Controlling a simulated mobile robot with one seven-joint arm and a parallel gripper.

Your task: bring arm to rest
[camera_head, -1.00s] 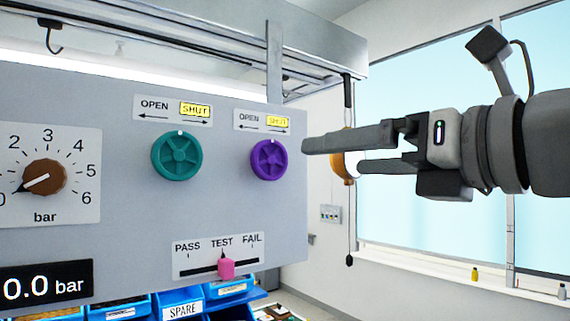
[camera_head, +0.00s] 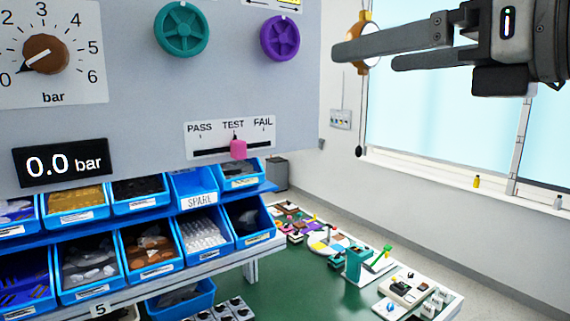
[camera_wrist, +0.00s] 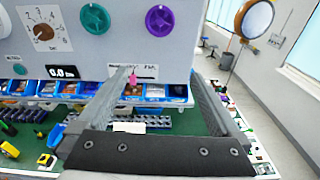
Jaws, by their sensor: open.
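My gripper (camera_head: 393,53) is at the upper right in the head view, to the right of the grey panel (camera_head: 135,92). Its two fingers are apart with nothing between them. In the wrist view my gripper (camera_wrist: 168,100) also shows open and empty, facing the panel. A brown rotary knob (camera_head: 44,54) on the panel has its white pointer near 0 on the bar scale. The display (camera_head: 62,162) reads 0.0 bar. A green handwheel (camera_head: 181,29) and a purple handwheel (camera_head: 280,39) sit on the panel, apart from the gripper.
A pink slider (camera_head: 238,149) stands at TEST. Blue bins (camera_head: 150,263) fill racks below the panel. A green table (camera_head: 300,285) carries several small devices at lower right. The window side looks open.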

